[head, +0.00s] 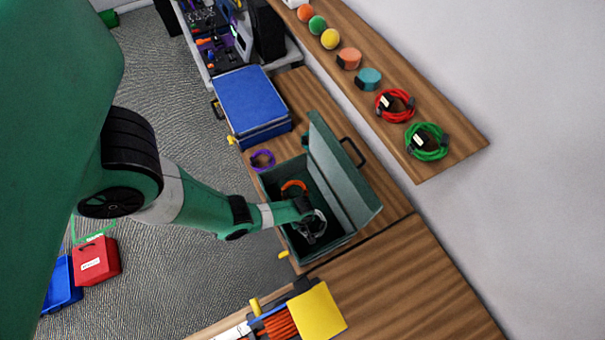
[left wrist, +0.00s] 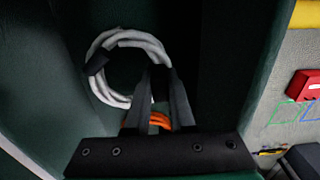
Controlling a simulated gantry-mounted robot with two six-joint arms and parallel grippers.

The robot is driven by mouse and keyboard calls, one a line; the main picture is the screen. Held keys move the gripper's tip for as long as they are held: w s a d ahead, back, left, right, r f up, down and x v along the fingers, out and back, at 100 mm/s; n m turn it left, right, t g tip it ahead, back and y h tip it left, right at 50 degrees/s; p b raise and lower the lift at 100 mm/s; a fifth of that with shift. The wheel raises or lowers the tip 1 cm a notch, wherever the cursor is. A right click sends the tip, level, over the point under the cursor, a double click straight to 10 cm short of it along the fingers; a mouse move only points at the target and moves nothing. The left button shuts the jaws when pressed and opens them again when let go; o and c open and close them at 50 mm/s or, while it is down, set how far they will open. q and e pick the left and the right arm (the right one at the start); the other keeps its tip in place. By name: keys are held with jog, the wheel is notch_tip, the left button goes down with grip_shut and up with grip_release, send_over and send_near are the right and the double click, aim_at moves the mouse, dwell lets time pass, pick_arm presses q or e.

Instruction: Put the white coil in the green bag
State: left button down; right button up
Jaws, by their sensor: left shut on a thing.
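The green bag (head: 340,172) is an open, dark green case on the wooden table, its lid raised on the right side. My left gripper (head: 316,229) reaches down inside it from the left. It is shut on the white coil (head: 309,236), a loop of white cable with a dark tie. In the left wrist view the white coil (left wrist: 104,44) hangs from the two black fingertips (left wrist: 160,72), within the dark green walls. I cannot tell whether it touches the bag's floor. My right gripper is not in view.
An orange coil (head: 293,186) lies in the bag. A purple coil (head: 262,160) and a closed blue case (head: 252,100) are beyond it. A wall shelf (head: 455,150) holds red (head: 395,105) and green coils (head: 427,141). A yellow-lidded case (head: 317,311) stands nearer.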

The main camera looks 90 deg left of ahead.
pick_arm(q)
jog(key=shift+f+b, duration=0.55)
jog(key=shift+b, duration=0.05)
jog(key=c, duration=0.7)
grip_release()
